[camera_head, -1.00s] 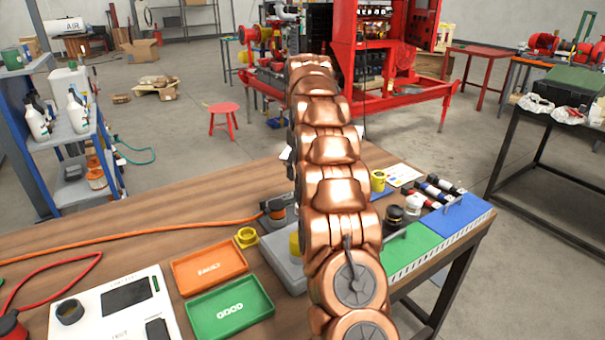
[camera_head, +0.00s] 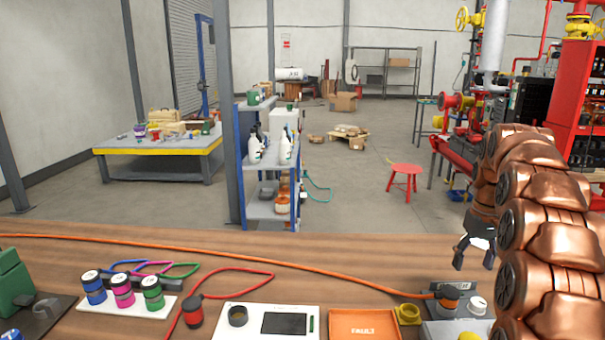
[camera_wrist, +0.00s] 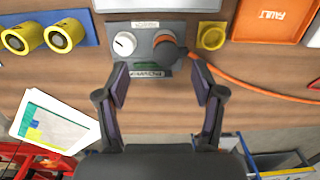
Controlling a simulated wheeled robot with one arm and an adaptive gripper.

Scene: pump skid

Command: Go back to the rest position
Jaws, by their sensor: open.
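My gripper (camera_head: 474,256) hangs over the far right part of the wooden table in the head view, beside my copper-coloured arm. In the wrist view my gripper (camera_wrist: 160,82) has its two dark fingers spread, with nothing between them. Ahead of the fingers lies a small grey panel (camera_wrist: 144,38) with a white knob (camera_wrist: 124,43). A dark plug with an orange ring (camera_wrist: 166,46) sits on the panel, and an orange cable (camera_wrist: 250,88) runs from it. The gripper looks apart from the panel, though the exact height cannot be told.
A yellow ring-shaped part (camera_wrist: 212,37) and an orange FAULT tray (camera_wrist: 268,22) lie beside the panel. Two yellow cylinders (camera_wrist: 42,37) lie on the other side. A white tester (camera_head: 268,322) and coloured caps (camera_head: 122,290) stand on the table. A blue shelf (camera_head: 268,180) stands beyond.

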